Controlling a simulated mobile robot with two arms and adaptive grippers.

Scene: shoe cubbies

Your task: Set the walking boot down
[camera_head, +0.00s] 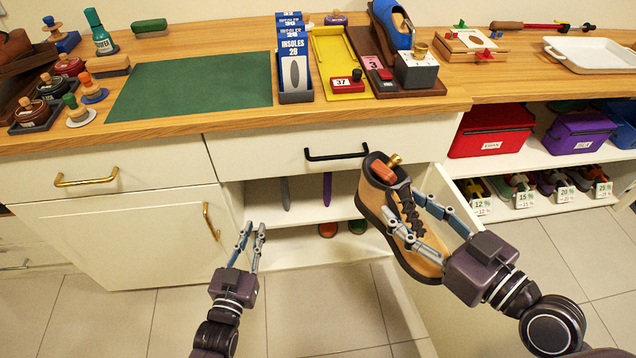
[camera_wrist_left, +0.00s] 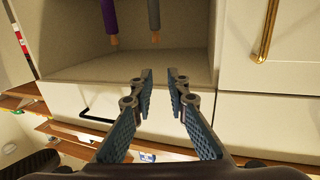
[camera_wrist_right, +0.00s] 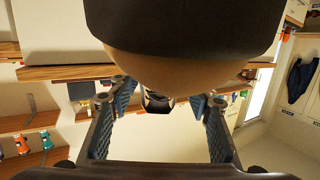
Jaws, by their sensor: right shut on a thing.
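The walking boot (camera_head: 395,218) is tan and brown with dark laces and a dark sole. It is tilted in the air in front of the cabinet, with something orange-red and brass-coloured in its opening. My right gripper (camera_head: 400,222) is shut on the boot. In the right wrist view the boot (camera_wrist_right: 185,65) fills the top, between the fingers. My left gripper (camera_head: 254,232) is empty in front of the open lower cabinet, its two fingers apart. In the left wrist view its fingertips (camera_wrist_left: 161,74) show a gap.
The counter bears a green mat (camera_head: 195,85), an insoles box (camera_head: 294,95), a yellow tray (camera_head: 335,55) and a blue shoe (camera_head: 391,22). A white tray (camera_head: 595,55) stands right. Red (camera_head: 491,130) and purple (camera_head: 580,132) bins sit below.

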